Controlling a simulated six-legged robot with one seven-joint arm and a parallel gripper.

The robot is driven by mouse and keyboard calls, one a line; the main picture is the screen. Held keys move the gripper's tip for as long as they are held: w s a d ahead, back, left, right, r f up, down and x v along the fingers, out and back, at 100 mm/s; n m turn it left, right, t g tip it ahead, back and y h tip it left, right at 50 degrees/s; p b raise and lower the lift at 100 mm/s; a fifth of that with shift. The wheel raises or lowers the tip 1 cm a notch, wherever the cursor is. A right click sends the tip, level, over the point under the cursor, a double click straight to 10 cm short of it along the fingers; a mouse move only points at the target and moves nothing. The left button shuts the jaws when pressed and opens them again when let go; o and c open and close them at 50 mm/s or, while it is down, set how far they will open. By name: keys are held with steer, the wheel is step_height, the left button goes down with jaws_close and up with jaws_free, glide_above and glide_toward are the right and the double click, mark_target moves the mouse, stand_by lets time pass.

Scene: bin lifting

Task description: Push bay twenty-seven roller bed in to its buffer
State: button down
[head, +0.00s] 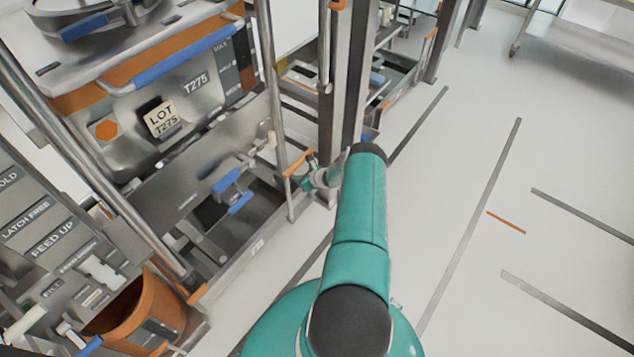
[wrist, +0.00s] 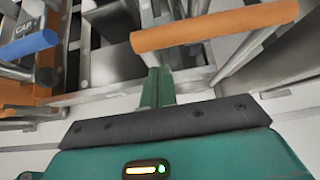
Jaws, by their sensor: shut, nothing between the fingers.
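A steel bay frame stands on the left in the head view, with a low open bed (head: 262,226) at its base. I cannot tell for sure that this is the roller bed, and no bay number is readable. A short orange bar (head: 298,164) is at the frame's near upright; an orange bar (wrist: 215,25) crosses the top of the wrist view. My gripper (head: 318,180) is small and partly hidden by my arm, close to the orange bar in the head view. In the wrist view my shut, empty fingers (wrist: 157,85) point at the bar's underside; contact cannot be told.
A steel bin (head: 190,85) marked T275 with a blue-and-orange handle sits above the bed. A blue latch handle (head: 232,190) is below it. A control panel (head: 45,225) and an orange bucket (head: 150,310) are at left. The pale floor (head: 470,200) at right is clear.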

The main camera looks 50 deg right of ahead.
steer(key=s+f+v, duration=0.1)
steer(key=v, duration=1)
steer(key=shift+s+d+f, duration=0.1)
steer(key=shift+d+f, duration=0.05)
steer(key=shift+d, duration=0.05)
